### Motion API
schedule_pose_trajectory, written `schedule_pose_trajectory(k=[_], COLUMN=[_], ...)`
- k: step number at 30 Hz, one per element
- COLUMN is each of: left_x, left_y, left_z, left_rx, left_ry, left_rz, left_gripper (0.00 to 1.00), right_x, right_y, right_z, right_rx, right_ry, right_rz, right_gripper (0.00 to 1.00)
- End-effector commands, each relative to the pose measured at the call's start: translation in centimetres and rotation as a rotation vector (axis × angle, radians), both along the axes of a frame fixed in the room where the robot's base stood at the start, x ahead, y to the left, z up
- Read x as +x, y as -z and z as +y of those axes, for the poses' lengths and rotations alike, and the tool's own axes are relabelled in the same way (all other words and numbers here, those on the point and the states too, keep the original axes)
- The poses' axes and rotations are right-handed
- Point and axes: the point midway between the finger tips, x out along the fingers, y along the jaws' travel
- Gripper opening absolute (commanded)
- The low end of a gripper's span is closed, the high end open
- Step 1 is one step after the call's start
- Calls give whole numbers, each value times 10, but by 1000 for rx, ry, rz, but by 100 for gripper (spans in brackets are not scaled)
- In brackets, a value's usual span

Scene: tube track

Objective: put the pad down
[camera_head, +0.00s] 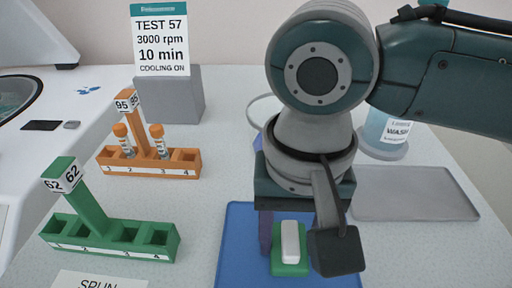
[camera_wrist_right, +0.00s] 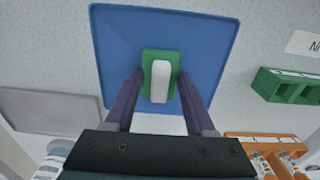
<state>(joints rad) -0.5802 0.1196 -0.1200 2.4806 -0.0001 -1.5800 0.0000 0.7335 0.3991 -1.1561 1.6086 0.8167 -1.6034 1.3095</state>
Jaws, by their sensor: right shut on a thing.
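The pad is a small green block (camera_head: 290,268) with a white bar (camera_head: 290,242) on top. It is over the blue mat (camera_head: 238,232) in the head view; I cannot tell whether it touches the mat. My right gripper (camera_head: 297,248) points down and is shut on the pad. In the right wrist view its two fingers (camera_wrist_right: 160,76) lie along either side of the green block (camera_wrist_right: 148,64), over the middle of the blue mat (camera_wrist_right: 115,35). My left gripper is not in view.
To the left stand a green rack (camera_head: 110,236) marked 62, with no tubes showing, and an orange rack (camera_head: 150,168) marked 95 with two orange-capped tubes. A grey tray (camera_head: 415,193) and a wash bottle (camera_head: 385,135) are at the right. A TEST 57 sign (camera_head: 160,40) stands behind.

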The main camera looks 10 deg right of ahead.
Motion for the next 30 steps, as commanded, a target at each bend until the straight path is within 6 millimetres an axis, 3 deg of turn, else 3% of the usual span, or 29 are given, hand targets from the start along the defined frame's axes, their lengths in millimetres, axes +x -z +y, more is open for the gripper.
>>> schedule_pose_trajectory(k=[3, 4, 12, 22, 30], left_x=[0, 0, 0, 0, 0], left_y=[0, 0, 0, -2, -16], left_z=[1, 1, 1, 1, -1], left_rx=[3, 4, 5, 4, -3], left_ry=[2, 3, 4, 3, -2], left_rz=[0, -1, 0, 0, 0], left_gripper=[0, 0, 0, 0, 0], right_x=[0, 0, 0, 0, 1], right_y=[3, 3, 3, -5, -61], right_z=[0, 0, 0, 0, 1], right_rx=[1, 1, 1, 1, 4], right_ry=[1, 1, 0, 0, -1], right_rz=[1, 1, 0, -1, -3], right_gripper=[10, 56, 85, 85, 85])
